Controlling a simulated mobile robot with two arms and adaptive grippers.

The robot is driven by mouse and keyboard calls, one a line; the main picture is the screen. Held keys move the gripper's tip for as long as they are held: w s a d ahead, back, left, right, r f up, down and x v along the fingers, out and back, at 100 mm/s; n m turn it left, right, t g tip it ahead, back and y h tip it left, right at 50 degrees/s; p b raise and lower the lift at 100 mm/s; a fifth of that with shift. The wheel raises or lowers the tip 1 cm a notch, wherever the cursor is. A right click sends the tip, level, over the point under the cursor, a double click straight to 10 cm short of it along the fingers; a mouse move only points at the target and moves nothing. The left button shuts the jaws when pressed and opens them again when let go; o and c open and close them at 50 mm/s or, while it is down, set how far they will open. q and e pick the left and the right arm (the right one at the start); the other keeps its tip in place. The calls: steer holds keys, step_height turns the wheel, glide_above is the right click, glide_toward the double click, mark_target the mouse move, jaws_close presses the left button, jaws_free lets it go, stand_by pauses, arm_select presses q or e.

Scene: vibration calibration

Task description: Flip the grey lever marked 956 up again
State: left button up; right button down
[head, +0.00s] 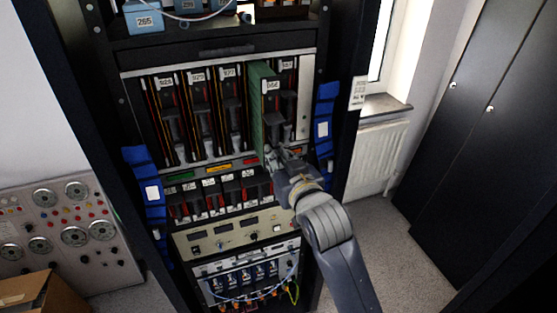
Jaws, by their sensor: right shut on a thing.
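The module with the label 956 (271,86) stands in the upper row of the rack. It sticks out further than its neighbours, and its green board side (257,105) shows on the left. My right gripper (272,156) is at the lower end of this module, shut on what looks like its grey lever. The fingers hide most of the lever, so its exact angle cannot be told. My right arm comes up from the lower right. My left gripper is not in view.
Similar labelled modules (198,115) stand close on both sides. Below are a row of smaller modules (205,197), a beige panel with knobs (225,233) and cables. Blue holders (324,130) flank the rack. Open floor (385,250) lies to the right.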

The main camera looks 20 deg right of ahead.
stand_by(0.3)
steer(key=c, duration=1.5)
jaws_free()
steer(key=shift+c, duration=0.2)
steer(key=s+r, duration=0.1)
steer(key=s, duration=0.6)
steer(key=shift+s+d+r, duration=0.15)
steer(key=shift+r, duration=0.1)
